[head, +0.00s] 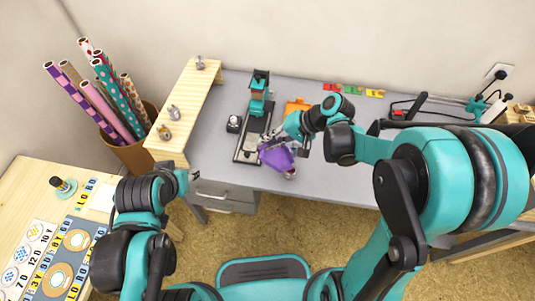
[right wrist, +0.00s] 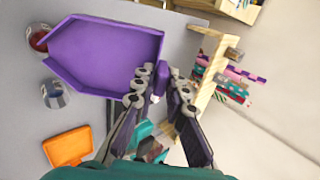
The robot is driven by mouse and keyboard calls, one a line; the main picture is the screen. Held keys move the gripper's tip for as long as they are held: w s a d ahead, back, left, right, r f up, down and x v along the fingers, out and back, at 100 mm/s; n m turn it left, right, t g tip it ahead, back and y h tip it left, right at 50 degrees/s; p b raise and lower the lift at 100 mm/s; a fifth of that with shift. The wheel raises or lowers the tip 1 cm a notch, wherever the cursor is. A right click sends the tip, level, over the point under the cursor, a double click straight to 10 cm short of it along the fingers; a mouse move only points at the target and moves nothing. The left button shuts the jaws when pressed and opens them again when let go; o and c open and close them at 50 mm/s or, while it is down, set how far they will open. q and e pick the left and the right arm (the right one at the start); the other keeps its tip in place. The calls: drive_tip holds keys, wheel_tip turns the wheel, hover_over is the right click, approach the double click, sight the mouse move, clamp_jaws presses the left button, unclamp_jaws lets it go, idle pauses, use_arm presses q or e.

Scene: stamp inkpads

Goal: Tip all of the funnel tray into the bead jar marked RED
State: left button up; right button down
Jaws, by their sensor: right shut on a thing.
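The purple funnel tray (head: 277,158) is held over the desk's front part by my right gripper (head: 288,133), which is shut on its handle. In the right wrist view the tray (right wrist: 108,55) fills the upper left, its narrowing end to the left; I see no beads on its visible surface. The right gripper (right wrist: 155,82) grips the tab at its side. A clear jar with red contents (right wrist: 38,38) stands beside the narrow end; no mark on it is readable. A second jar (right wrist: 55,95) looks greyish blue. My left gripper (head: 187,177) is near the wooden shelf, its jaws unclear.
An orange tray (head: 298,106) lies behind the right gripper, and a black-and-teal press (head: 257,105) stands left of it. A wooden shelf (head: 187,105) with small metal items is at the desk's left. Coloured cards (head: 353,90) lie at the back. Bare desk (head: 225,110) shows near the shelf.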

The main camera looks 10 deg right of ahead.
drive_tip(key=shift+w+a+h+p, duration=0.15)
drive_tip(key=shift+a+h+p, duration=0.25)
drive_tip(key=shift+a+p, duration=0.15)
drive_tip(key=shift+w+a+f+g+h+p, duration=0.25)
drive_tip(key=shift+a+f+g+h, duration=0.15)
drive_tip(key=shift+a+h, duration=0.7)
drive_tip(key=shift+w+a+f+g+h+p, duration=0.35)
drive_tip(key=shift+a+h, duration=0.3)
drive_tip(key=shift+h, duration=0.8)
drive_tip(key=shift+w+a+f+g+h+p, duration=0.2)
drive_tip(key=shift+a+g+h, duration=0.25)
drive_tip(key=shift+a+h, duration=0.65)
